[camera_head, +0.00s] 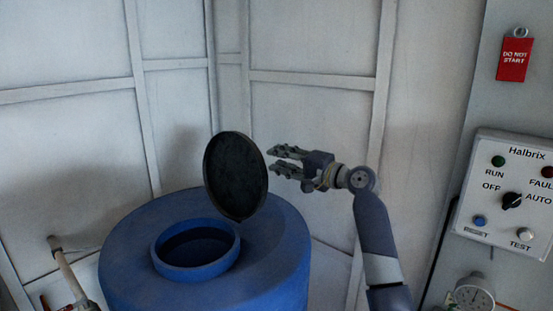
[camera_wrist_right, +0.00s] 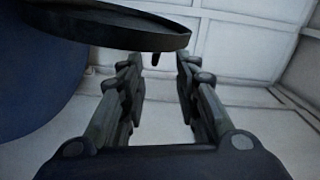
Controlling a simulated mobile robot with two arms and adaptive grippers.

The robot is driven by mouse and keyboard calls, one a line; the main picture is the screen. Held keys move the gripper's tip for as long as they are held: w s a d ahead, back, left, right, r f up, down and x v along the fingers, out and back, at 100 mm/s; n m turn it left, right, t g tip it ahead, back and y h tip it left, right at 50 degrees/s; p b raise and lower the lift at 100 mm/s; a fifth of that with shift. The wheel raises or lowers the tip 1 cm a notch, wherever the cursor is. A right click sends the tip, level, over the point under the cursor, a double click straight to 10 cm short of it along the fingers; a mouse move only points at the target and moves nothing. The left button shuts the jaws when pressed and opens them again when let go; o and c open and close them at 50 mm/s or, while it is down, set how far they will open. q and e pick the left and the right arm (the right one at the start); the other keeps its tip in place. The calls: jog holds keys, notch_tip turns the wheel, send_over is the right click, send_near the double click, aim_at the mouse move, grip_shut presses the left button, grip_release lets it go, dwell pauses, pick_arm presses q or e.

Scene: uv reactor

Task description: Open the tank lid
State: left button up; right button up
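The blue tank (camera_head: 280,255) stands at the lower middle of the head view, with its round opening (camera_head: 190,262) uncovered. The black disc-shaped lid (camera_head: 236,177) stands up, tilted, at the opening's right side. My right gripper (camera_head: 270,162) is just right of the lid with its fingers pointing left. In the right wrist view the fingers (camera_wrist_right: 157,72) are apart with nothing between them. The lid's rim (camera_wrist_right: 150,35) crosses above and beyond them there, and the blue tank (camera_wrist_right: 45,90) shows at the left. I cannot tell whether a finger touches the lid. My left gripper is not in view.
A control panel (camera_head: 510,190) with a knob and several buttons is on the right wall, under a red "DO NOT START" tag (camera_head: 514,60). A gauge (camera_head: 474,296) is at the lower right. A pipe (camera_head: 70,270) rises at the lower left. Pale panelled walls stand behind the tank.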

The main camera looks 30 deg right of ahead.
jog(key=v, duration=1)
jog(key=shift+s+b, duration=0.15)
jog(key=shift+b, duration=0.3)
dwell(0.5)
